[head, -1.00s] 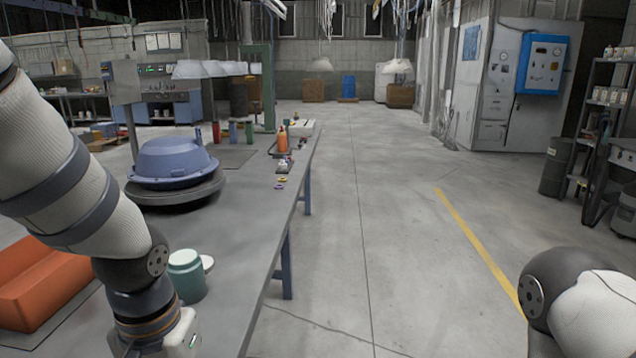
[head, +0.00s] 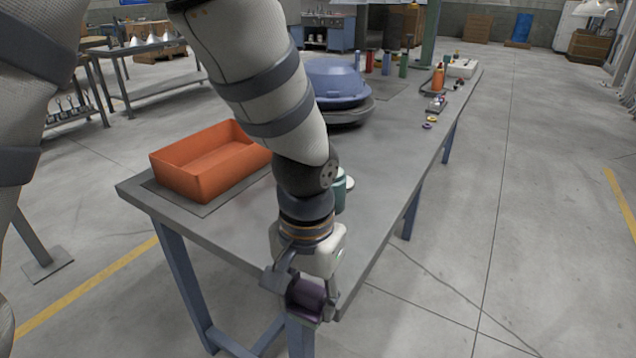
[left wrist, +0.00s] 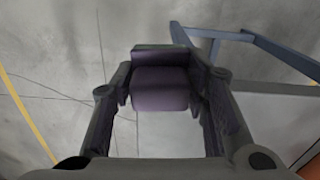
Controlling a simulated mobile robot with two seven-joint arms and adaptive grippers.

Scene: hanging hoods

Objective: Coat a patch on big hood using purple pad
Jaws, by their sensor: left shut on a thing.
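My left gripper (head: 306,290) is shut on the purple pad (head: 307,297) and holds it at the table's near edge, pointing down. In the left wrist view the pad (left wrist: 160,88) sits between the fingertips, with the floor beyond it. A large blue hood (head: 337,82) rests on a round dark base on the grey table, partly hidden behind my left arm. Several small pale hoods (head: 150,40) stand on a rack at the back left; I cannot tell whether these belong to the task. My right gripper is not in view.
An orange tray (head: 178,179) lies on the table's near left. A teal jar (head: 340,190) stands partly behind my arm. Bottles (head: 438,78) and small items line the table's far right side. The floor to the right is clear.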

